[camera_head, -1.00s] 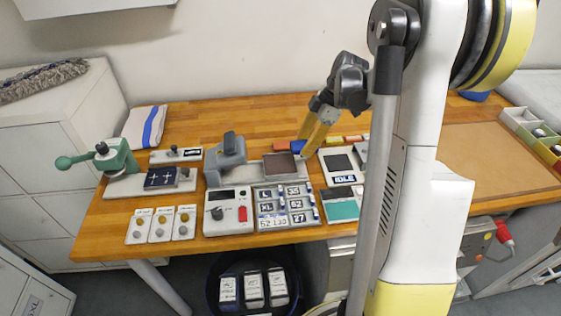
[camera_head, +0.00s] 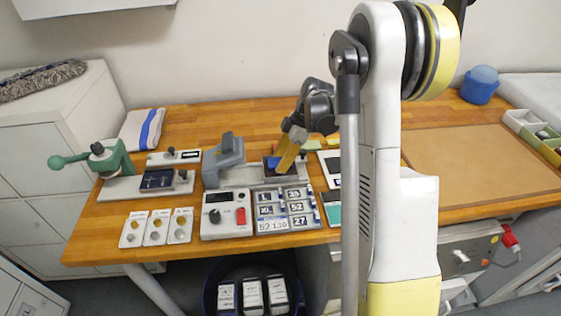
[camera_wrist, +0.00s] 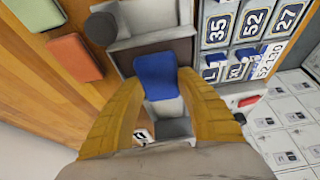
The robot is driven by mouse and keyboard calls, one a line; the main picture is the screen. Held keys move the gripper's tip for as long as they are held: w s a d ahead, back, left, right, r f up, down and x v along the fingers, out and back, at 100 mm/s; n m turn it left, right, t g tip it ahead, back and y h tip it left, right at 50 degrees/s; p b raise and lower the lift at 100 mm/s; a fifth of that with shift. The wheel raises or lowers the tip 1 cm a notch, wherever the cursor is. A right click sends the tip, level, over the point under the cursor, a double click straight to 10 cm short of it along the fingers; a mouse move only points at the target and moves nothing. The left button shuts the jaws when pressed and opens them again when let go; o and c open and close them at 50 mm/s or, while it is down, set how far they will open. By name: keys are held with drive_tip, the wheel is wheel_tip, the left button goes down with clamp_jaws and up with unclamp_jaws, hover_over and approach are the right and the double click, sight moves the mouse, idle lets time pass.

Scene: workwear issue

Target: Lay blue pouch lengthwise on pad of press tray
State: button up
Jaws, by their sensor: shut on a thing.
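My gripper (camera_head: 282,167) is shut on the blue pouch (camera_head: 272,162) at the press tray, with its yellow fingers angled down. In the wrist view the blue pouch (camera_wrist: 156,75) sits between the two fingertips (camera_wrist: 160,88) and sticks out beyond them. It overlaps the dark brown pad (camera_wrist: 184,48) of the grey press tray (camera_wrist: 150,38). Whether the pouch touches the pad or hangs just above it, I cannot tell. My fingers and the pouch hide part of the pad in both views.
A grey press head (camera_head: 222,160) stands left of the tray. The label board (camera_head: 283,210) and control box (camera_head: 226,216) lie in front. In the wrist view an orange pouch (camera_wrist: 75,57) and a green pouch (camera_wrist: 37,12) lie beside the tray. A brown mat (camera_head: 480,165) is clear at right.

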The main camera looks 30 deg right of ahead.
drive_tip(key=shift+f, duration=0.15)
drive_tip(key=o, duration=1.1)
drive_tip(key=shift+r, duration=0.3)
drive_tip(key=p+v, duration=0.3)
drive_tip(key=v, duration=0.9)
drive_tip(key=s+a+r+m+t+h, duration=0.25)
drive_tip(key=s+a+r+m, duration=0.45)
drive_tip(key=a, duration=0.6)
drive_tip(key=s+a+m+t, duration=0.1)
drive_tip(key=s+a+m, duration=0.1)
drive_tip(key=s, duration=0.2)
drive_tip(key=s+a+m+t+h, duration=0.1)
drive_tip(key=s+a+m, duration=0.1)
drive_tip(key=s, duration=0.2)
drive_tip(key=s+a+m+t, duration=0.1)
drive_tip(key=s+a+m, duration=0.1)
drive_tip(key=s, duration=0.3)
drive_tip(key=shift+a+r+h, duration=0.1)
drive_tip(key=shift+a+h, duration=0.25)
drive_tip(key=shift+a, duration=0.25)
